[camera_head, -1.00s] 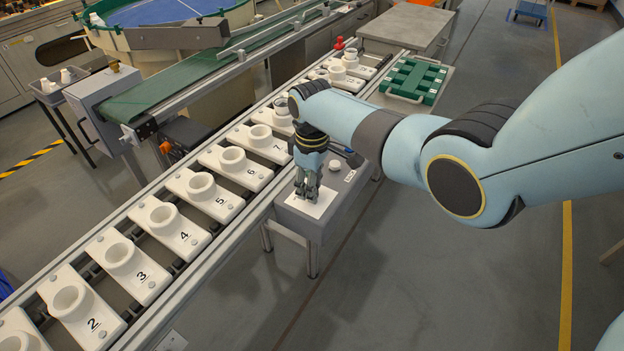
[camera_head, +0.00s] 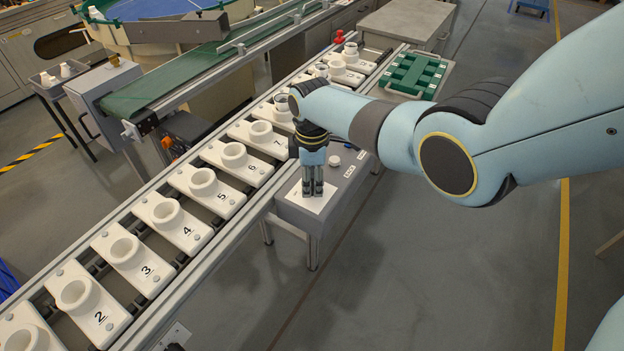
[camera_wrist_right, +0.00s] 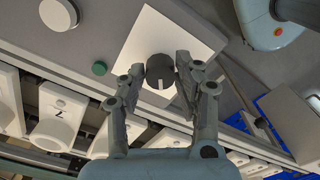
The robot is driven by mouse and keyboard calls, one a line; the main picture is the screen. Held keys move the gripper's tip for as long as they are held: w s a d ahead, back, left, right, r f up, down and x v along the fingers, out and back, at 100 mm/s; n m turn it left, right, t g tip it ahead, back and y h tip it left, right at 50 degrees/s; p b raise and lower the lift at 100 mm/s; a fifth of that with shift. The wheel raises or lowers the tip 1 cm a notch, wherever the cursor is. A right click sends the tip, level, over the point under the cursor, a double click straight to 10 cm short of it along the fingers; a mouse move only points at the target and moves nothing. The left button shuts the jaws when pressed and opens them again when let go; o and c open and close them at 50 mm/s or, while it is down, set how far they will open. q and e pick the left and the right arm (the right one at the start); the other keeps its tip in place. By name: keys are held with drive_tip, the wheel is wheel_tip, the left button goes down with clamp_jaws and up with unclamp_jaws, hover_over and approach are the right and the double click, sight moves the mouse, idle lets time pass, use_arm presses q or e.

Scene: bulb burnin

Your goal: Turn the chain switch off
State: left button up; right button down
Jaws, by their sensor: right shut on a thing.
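The chain switch shows in the right wrist view as a dark round knob (camera_wrist_right: 159,69) with a pale pointer mark, on a white plate (camera_wrist_right: 197,38). In that view the pointer mark points toward the bottom of the picture. My right gripper (camera_wrist_right: 160,74) is shut on the knob, one finger on each side. In the head view my right gripper (camera_head: 312,190) points straight down over the white plate (camera_head: 297,201) and hides the knob. The plate lies on a grey control box (camera_head: 345,190). My left gripper is in no view.
A white round button (camera_head: 335,160) and small labels are on the box behind the gripper. In the wrist view a green button (camera_wrist_right: 99,68) is near the plate. A line of numbered white carriers (camera_head: 205,190) runs along the box's left. Open floor is at the right.

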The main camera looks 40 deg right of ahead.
sight(312, 183)
drive_tip(key=c, duration=0.9)
unclamp_jaws()
drive_tip(key=shift+c, duration=0.2)
wheel_tip(312, 183, up, 12)
